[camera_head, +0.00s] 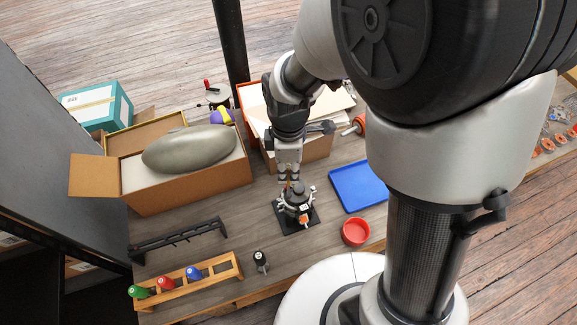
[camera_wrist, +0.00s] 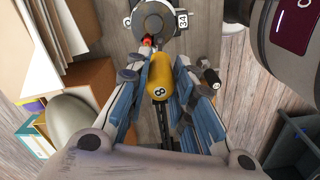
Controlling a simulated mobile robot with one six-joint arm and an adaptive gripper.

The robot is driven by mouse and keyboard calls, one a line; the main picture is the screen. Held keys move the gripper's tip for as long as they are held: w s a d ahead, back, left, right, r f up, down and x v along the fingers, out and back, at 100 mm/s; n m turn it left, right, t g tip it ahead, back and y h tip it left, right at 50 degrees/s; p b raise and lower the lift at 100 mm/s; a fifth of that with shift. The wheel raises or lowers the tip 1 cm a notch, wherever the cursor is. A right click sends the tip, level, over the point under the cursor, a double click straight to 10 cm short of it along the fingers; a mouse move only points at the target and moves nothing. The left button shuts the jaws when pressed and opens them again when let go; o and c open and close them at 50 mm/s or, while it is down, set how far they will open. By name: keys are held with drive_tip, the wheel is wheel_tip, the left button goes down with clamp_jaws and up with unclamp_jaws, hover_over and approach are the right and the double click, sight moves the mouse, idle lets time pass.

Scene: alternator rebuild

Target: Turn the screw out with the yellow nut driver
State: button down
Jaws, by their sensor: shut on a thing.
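My gripper (camera_wrist: 158,85) is shut on the yellow nut driver (camera_wrist: 160,75), whose rounded handle with a number 8 on its end sits between the blue-sided fingers in the wrist view. The alternator (camera_wrist: 152,18), marked 34, lies just beyond the driver's far end. In the head view my gripper (camera_head: 289,178) points down just above the alternator (camera_head: 297,205), which stands on a dark square base. The driver's tip and the screw are hidden, so I cannot tell whether they touch.
A wooden rack (camera_head: 207,289) holds green, red and blue drivers. A small black object (camera_head: 260,259) stands beside it. A blue tray (camera_head: 350,200) and red bowl (camera_head: 355,241) lie right of the alternator. An open cardboard box (camera_head: 200,190) with a grey form stands left.

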drive_tip(key=shift+r, duration=0.1)
drive_tip(key=n, duration=0.4)
drive_tip(key=shift+n, duration=0.4)
drive_tip(key=n, duration=1.3)
drive_tip(key=shift+p, duration=0.3)
